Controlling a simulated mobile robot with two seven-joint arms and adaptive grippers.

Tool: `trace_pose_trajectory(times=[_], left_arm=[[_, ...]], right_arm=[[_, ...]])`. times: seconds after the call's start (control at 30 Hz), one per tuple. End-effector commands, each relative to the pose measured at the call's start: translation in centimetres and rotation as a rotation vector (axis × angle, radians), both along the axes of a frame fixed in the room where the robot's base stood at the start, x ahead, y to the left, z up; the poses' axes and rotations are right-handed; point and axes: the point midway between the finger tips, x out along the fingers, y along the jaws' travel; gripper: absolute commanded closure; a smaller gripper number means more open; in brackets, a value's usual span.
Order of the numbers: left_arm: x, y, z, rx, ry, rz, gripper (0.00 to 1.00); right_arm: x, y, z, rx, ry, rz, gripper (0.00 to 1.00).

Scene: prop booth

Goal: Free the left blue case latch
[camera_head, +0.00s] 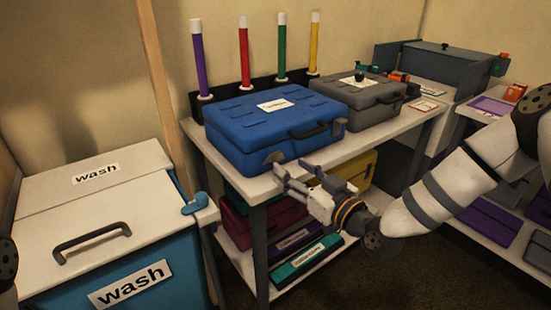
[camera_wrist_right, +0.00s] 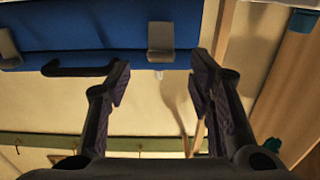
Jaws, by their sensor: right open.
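In the right wrist view the blue case (camera_wrist_right: 110,22) spans the top, with the left latch (camera_wrist_right: 160,38) ahead, between the lines of the fingers. My right gripper (camera_head: 294,172) is open and empty just in front of and below that latch, apart from it; its fingers also show in the wrist view (camera_wrist_right: 158,82). My left gripper is out of view.
A grey case (camera_head: 368,100) stands right of the blue one on the bench (camera_head: 348,148). Coloured posts (camera_head: 243,55) rise behind. A white-lidded wash bin (camera_head: 50,195) stands at left. Several boxes fill the shelf below.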

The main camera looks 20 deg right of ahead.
Motion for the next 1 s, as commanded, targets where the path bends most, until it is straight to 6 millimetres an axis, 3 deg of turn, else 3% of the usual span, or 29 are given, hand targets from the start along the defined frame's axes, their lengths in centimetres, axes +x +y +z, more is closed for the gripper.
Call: trace_pose_trajectory(times=[0.1, 0.23, 0.6, 0.8, 1.0], left_arm=[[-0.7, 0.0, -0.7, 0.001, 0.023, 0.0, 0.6], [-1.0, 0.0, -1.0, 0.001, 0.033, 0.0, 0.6], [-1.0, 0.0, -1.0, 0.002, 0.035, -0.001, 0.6], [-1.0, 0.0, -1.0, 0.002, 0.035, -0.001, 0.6], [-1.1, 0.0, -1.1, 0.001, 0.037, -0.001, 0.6]], right_arm=[[2.7, 1.0, -0.5, -0.001, 0.004, 0.001, 0.52], [4.7, 1.7, -0.3, 0.0, 0.001, 0.0, 0.52], [5.7, 2.1, 0.1, 0.001, -0.003, 0.0, 0.52], [5.7, 2.1, 0.1, 0.001, -0.002, 0.0, 0.97], [5.7, 2.1, 0.0, 0.002, -0.006, -0.001, 1.0]])
